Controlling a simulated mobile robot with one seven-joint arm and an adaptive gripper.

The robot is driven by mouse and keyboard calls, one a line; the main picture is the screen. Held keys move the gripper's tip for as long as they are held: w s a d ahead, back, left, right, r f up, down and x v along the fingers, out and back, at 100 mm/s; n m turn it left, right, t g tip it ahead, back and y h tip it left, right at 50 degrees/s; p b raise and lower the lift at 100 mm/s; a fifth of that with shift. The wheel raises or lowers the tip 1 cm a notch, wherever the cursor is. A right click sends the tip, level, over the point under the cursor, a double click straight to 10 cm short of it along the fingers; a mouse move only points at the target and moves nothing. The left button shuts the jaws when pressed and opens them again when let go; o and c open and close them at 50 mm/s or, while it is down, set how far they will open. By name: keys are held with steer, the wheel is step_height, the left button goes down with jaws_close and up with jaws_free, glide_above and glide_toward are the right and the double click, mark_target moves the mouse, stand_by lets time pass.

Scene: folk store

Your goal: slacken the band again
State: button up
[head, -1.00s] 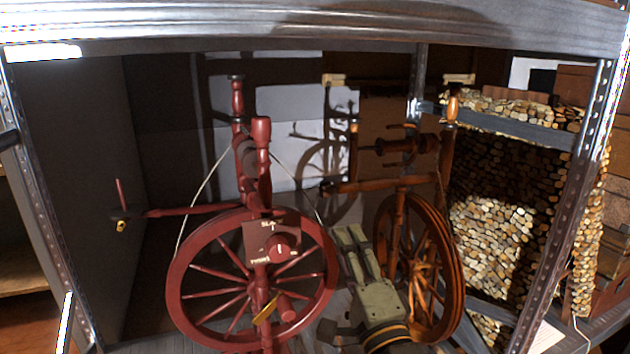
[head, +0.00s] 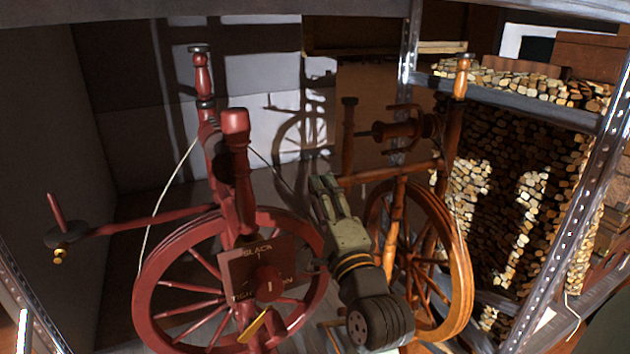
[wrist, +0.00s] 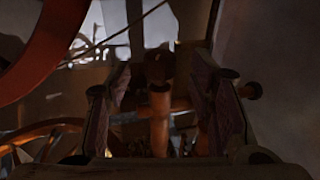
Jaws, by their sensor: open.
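A dark red spinning wheel (head: 235,120) stands at left in the head view. A pale band (head: 167,200) runs from its upper part down around the big wheel (head: 160,265). On its front is a brownish plate (head: 240,270) lettered "SLACK" at the top and, partly legible, "TIGHTEN" lower down. A red round knob (head: 268,280) with a small pale mark sits on the plate. My gripper (head: 323,183) is open and empty, above and to the right of the knob. In the wrist view its fingers (wrist: 162,85) spread with wooden posts visible between them.
A brown spinning wheel (head: 455,245) stands right of my arm, close to it. A metal shelf upright (head: 580,190) and a stacked-log backdrop (head: 500,200) are further right. A red arm with a peg (head: 58,235) juts left.

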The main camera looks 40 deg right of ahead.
steer(key=shift+x, duration=2.1)
steer(key=shift+c, duration=0.3)
steer(key=shift+p, duration=0.35)
jaws_close()
